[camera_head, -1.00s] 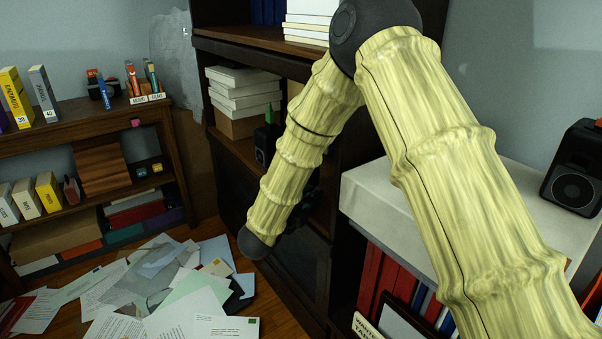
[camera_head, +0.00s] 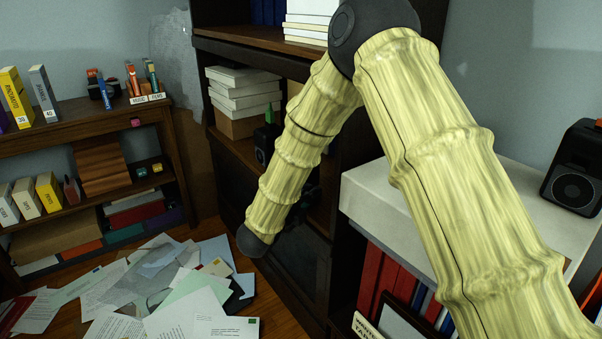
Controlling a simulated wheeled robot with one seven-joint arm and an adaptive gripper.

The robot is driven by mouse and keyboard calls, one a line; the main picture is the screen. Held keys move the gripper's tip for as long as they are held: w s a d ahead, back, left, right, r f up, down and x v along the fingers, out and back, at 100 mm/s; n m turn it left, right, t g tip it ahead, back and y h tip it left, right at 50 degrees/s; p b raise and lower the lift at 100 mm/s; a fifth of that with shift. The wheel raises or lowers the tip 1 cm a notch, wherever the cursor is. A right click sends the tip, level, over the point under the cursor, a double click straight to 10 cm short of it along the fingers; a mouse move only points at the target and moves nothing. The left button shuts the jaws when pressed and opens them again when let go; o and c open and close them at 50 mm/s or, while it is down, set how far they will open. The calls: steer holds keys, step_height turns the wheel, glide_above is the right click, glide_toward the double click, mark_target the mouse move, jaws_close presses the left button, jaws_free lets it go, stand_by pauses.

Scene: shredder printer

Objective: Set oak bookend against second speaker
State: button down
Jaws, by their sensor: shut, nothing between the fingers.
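A black speaker (camera_head: 573,178) stands on the white cabinet top at the right, with something orange at its top edge. Another dark speaker-like box (camera_head: 262,146) stands in the dark bookcase, partly behind my forearm, with a green item on top. A block with striped wood grain (camera_head: 100,170) stands in the low left shelf. I cannot tell whether it is the oak bookend. My arm crosses the picture from the lower right, and its forearm ends in a dark rounded joint in front of the dark bookcase. My gripper is not clearly visible; the forearm may hide it.
Loose papers (camera_head: 190,290) cover the floor at the lower left. The dark bookcase (camera_head: 180,105) holds stacked white boxes (camera_head: 243,91). The white cabinet top (camera_head: 480,205) has bare room left of the speaker. Binders (camera_head: 385,283) stand below it.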

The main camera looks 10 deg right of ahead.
steer(key=shift+w+a, duration=0.2)
steer(key=shift+w, duration=0.3)
steer(key=shift+w+a, duration=0.2)
steer(key=shift+w, duration=0.25)
steer(key=shift+w+a, duration=0.15)
steer(key=shift+w, duration=0.3)
steer(key=shift+w+a, duration=0.2)
steer(key=shift+w, duration=0.3)
steer(key=shift+s+d, duration=0.1)
steer(key=shift+s, duration=0.1)
steer(key=shift+s, duration=0.25)
steer(key=shift+d, duration=0.15)
steer(key=shift+w+d, duration=0.4)
steer(key=shift+d, duration=0.45)
steer(key=shift+w, duration=0.1)
